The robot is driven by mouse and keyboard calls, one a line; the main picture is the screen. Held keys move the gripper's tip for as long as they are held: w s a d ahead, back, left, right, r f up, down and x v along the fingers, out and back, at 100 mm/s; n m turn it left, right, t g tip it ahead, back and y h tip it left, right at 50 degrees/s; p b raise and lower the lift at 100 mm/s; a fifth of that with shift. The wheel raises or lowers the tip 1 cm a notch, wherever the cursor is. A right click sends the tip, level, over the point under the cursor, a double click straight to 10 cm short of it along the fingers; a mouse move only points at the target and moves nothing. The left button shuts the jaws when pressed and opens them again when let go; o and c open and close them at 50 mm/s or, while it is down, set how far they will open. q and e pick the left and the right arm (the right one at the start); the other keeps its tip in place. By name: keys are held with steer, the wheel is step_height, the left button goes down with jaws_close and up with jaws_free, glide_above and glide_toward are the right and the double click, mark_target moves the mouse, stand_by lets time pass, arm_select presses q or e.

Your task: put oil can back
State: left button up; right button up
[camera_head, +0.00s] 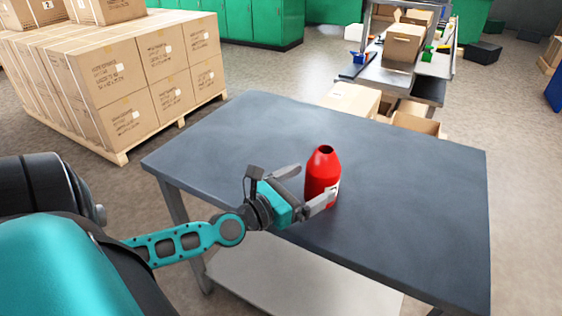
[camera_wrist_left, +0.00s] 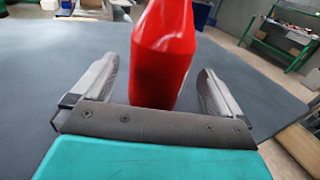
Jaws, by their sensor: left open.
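The red oil can (camera_head: 321,172) stands upright on the dark grey table (camera_head: 420,200), near its front edge. It has a dark opening at its top and a pale label low on its right side. My left gripper (camera_head: 308,186) is open at the can, with one finger behind it and one in front. In the left wrist view the can (camera_wrist_left: 164,55) rises between the two spread fingers of the gripper (camera_wrist_left: 158,92), with a gap on each side. My right gripper is not in view.
Stacked cardboard boxes (camera_head: 110,80) stand on a pallet behind the table at left. A metal cart (camera_head: 430,65) with boxes and small tools stands behind at right, with open cartons (camera_head: 415,122) near its foot. The rest of the tabletop is clear.

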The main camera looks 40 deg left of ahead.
arm_select(q)
steer(key=s, duration=0.4)
steer(key=s+a+b, duration=0.1)
steer(key=s, duration=0.1)
steer(key=shift+s+a+r, duration=0.1)
steer(key=shift+s, duration=0.7)
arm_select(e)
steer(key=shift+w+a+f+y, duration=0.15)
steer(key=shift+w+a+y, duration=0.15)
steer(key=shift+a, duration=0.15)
